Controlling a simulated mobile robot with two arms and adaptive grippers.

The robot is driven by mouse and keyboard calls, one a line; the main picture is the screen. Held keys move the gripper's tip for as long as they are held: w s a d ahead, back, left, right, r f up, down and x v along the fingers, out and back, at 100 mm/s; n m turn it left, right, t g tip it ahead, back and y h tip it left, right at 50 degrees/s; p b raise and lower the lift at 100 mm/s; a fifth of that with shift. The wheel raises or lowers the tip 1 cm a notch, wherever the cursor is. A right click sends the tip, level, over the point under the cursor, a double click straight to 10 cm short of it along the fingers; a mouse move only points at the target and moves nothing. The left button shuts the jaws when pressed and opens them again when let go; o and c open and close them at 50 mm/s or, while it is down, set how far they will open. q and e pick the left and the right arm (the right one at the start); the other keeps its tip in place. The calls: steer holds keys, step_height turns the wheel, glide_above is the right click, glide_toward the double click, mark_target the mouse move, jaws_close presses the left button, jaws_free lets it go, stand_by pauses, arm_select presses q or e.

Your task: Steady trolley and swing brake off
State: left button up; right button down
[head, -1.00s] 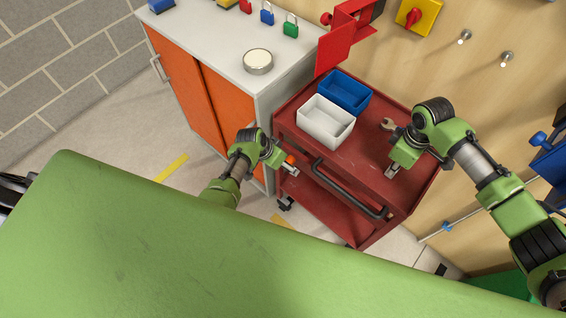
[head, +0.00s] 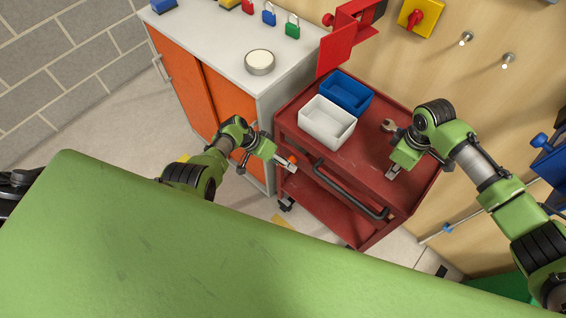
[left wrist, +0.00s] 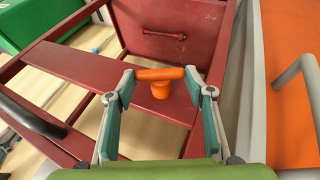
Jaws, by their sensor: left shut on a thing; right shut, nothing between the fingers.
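The red trolley (head: 352,170) stands beside the cabinet, with a dark push handle (head: 349,190) along its near side. An orange brake lever (head: 292,160) sits at the trolley's left near corner; it also shows in the left wrist view (left wrist: 160,78). My left gripper (head: 287,164) is shut on the orange lever, with its fingers (left wrist: 166,88) on either side of it. My right gripper (head: 392,173) is shut and empty, its tips down at the right part of the trolley's top. Whether the tips touch the top is hard to tell.
A white bin (head: 326,122) and a blue bin (head: 346,92) stand on the trolley, with a wrench (head: 389,126) near my right gripper. The orange-doored cabinet (head: 228,100) is close on the left, bearing padlocks and a round tin (head: 260,62). A wooden panel wall rises behind.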

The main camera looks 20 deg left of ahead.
arm_select(q)
steer(key=shift+s+f+h, duration=0.1)
steer(key=shift+f+h, duration=0.05)
steer(key=shift+h, duration=0.25)
steer(key=o, duration=1.1)
steer(key=shift+a, duration=0.15)
steer(key=v, duration=1.2)
steer(key=shift+c, duration=0.3)
